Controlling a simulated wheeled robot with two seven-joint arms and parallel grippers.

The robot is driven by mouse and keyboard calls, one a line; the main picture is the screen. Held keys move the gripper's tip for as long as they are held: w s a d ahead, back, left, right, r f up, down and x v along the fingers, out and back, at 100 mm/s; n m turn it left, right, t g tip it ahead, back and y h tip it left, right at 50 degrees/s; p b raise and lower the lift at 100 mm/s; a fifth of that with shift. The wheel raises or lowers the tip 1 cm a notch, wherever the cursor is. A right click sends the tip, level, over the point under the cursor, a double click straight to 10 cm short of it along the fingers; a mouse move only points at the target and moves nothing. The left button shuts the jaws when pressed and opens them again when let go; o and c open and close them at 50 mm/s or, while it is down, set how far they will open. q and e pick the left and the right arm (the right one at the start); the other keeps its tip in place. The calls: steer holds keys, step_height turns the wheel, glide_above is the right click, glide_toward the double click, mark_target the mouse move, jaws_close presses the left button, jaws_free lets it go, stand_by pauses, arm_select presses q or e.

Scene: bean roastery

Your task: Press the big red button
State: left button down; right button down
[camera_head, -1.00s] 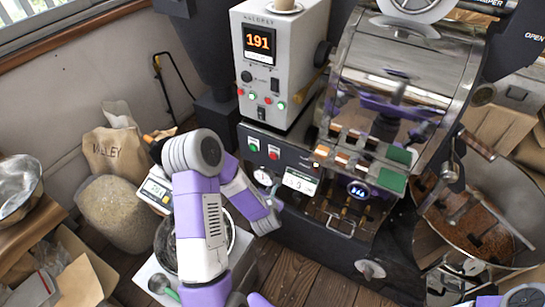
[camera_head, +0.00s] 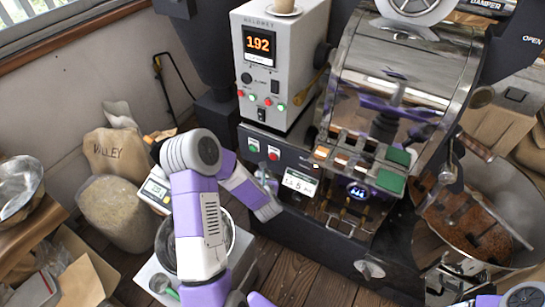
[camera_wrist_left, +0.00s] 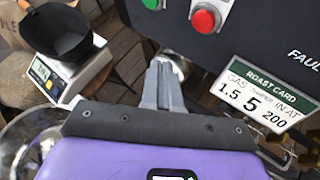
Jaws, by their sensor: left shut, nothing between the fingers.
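The red button (camera_head: 273,153) is a round button on the dark front panel of the roaster, just right of a green one (camera_head: 253,146). In the left wrist view the red button (camera_wrist_left: 205,18) shows near the top, right of and above the fingertips. My left gripper (camera_head: 264,172) is just below the buttons in the head view, apart from the red one. Its two fingers are together and empty; in the wrist view the fingertips (camera_wrist_left: 162,64) point up toward the panel. My right gripper is not in view.
A roast card (camera_head: 299,183) is fixed right of the gripper. A grey control box (camera_head: 284,70) with small coloured lights and a display stands above. A scale (camera_head: 155,191) and a dark pan (camera_wrist_left: 58,33) are at the left. Bean sacks (camera_head: 115,152) stand farther left.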

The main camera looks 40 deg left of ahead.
mark_target(269, 157)
arm_select(q)
steer(key=shift+w+a, duration=0.15)
steer(key=shift+w, duration=1.3)
steer(key=shift+w+a, duration=0.15)
steer(key=shift+w, duration=1.3)
steer(key=shift+w+b, duration=0.15)
steer(key=shift+b, duration=0.15)
steer(key=shift+w, duration=0.3)
steer(key=shift+w+a+b, duration=0.1)
steer(key=shift+w+b, duration=0.3)
steer(key=shift+b, duration=0.05)
stand_by(0.3)
steer(key=shift+s+b, duration=0.4)
steer(key=shift+s, duration=0.45)
